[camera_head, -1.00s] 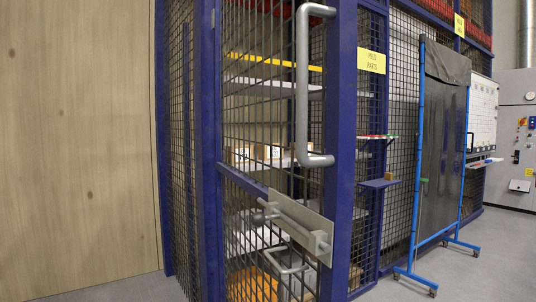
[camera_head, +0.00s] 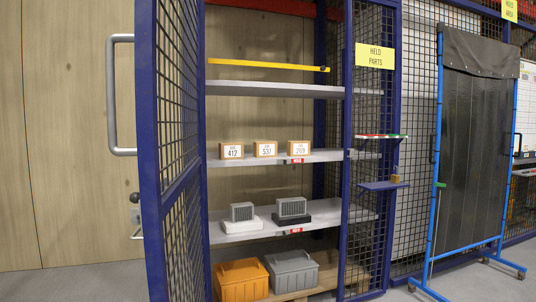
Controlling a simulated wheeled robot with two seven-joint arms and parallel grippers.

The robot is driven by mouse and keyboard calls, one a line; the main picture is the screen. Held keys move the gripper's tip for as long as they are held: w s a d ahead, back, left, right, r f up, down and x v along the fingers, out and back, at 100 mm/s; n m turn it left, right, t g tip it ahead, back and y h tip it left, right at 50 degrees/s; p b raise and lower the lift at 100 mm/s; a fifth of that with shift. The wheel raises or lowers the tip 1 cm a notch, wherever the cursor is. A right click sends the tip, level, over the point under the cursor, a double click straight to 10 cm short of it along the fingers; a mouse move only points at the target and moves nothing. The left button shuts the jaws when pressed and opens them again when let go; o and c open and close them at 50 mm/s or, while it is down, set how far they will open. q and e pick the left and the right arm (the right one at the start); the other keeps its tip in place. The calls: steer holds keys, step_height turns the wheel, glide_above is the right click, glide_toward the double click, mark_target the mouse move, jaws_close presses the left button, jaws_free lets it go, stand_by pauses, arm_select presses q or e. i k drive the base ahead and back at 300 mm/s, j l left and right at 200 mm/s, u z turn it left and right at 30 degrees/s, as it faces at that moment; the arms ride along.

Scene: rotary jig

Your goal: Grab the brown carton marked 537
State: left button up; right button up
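The brown carton marked 537 (camera_head: 265,149) stands on the middle shelf (camera_head: 225,162) of the blue mesh cage. It is between the carton marked 412 (camera_head: 232,151) on its left and the carton marked 769 (camera_head: 299,147) on its right. All three have white labels facing me. Neither of my grippers is in view.
Above is a shelf with a yellow bar (camera_head: 268,65). Below are two grey finned parts (camera_head: 292,207) on a shelf, then an orange bin (camera_head: 241,280) and a grey bin (camera_head: 291,272). A small ledge (camera_head: 384,186) and a dark screen (camera_head: 475,150) stand to the right.

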mark_target(261, 149)
steer(key=i+l+u, duration=0.1)
steer(key=l, duration=0.3)
steer(key=i+l+u, duration=0.1)
steer(key=i+l, duration=0.15)
steer(key=l, duration=0.15)
steer(key=i+l+u, duration=0.1)
steer(key=l, duration=0.3)
steer(key=i+l+u, duration=0.1)
steer(key=l, duration=0.3)
steer(key=i+l+u, duration=0.1)
steer(key=i+l, duration=0.15)
steer(key=l, duration=0.2)
steer(key=i+l, duration=0.1)
steer(key=l, duration=0.35)
steer(key=u, duration=0.05)
